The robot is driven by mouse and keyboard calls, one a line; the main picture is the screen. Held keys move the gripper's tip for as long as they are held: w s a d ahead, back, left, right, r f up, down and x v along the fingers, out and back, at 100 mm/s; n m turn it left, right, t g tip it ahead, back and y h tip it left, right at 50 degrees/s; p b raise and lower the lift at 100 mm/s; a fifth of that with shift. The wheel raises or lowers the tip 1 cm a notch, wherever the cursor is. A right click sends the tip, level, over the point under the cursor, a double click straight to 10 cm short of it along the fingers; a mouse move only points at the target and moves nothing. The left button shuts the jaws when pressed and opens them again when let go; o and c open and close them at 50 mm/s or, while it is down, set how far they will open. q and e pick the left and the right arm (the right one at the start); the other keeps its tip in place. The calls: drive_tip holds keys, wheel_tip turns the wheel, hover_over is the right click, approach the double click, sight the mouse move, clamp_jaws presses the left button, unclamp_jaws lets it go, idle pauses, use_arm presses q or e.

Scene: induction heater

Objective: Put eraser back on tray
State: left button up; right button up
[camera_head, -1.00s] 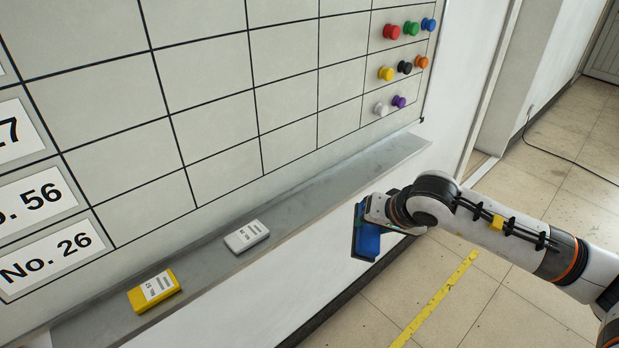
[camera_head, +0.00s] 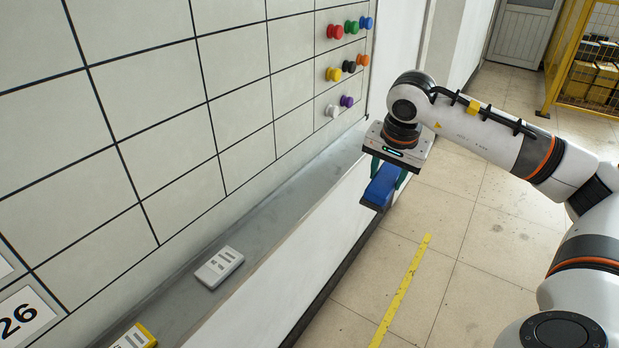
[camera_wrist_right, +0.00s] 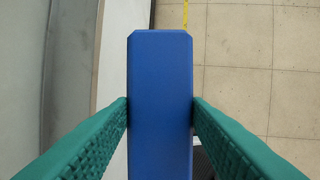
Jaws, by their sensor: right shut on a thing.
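The blue eraser (camera_head: 381,187) is held by my right gripper (camera_head: 388,172), in front of the whiteboard ledge and over the floor side. In the right wrist view the eraser (camera_wrist_right: 160,95) sits between the two green fingers of the right gripper (camera_wrist_right: 160,118), which press on its sides. The grey tray (camera_head: 270,215) runs along the bottom of the board, to the left of the eraser. The eraser is apart from the tray in the head view. My left gripper is not in view.
Several coloured magnets (camera_head: 349,67) are on the board's upper right. The tray's far right part is bare. A yellow line (camera_head: 404,290) marks the open floor.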

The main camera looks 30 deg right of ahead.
drive_tip(key=w+a+f+p, duration=0.1)
drive_tip(key=w+a+p, duration=0.1)
drive_tip(key=w, duration=0.3)
drive_tip(key=w+a+f+p, duration=0.1)
drive_tip(key=w+a, duration=0.1)
drive_tip(key=w, duration=0.4)
drive_tip(key=w+a+f+p, duration=0.1)
drive_tip(key=w+a+p, duration=0.1)
drive_tip(key=w, duration=0.3)
drive_tip(key=shift+w+a+f+p, duration=0.35)
drive_tip(key=shift+a, duration=0.15)
drive_tip(key=f, duration=0.1)
drive_tip(key=p, duration=0.1)
drive_tip(key=f, duration=0.1)
drive_tip(key=shift+w+a+f+p, duration=0.15)
drive_tip(key=shift+w+f+p, duration=0.1)
drive_tip(key=shift+f+p, duration=0.1)
drive_tip(key=shift+f, duration=0.1)
drive_tip(key=o, duration=1)
drive_tip(key=shift+c, duration=0.2)
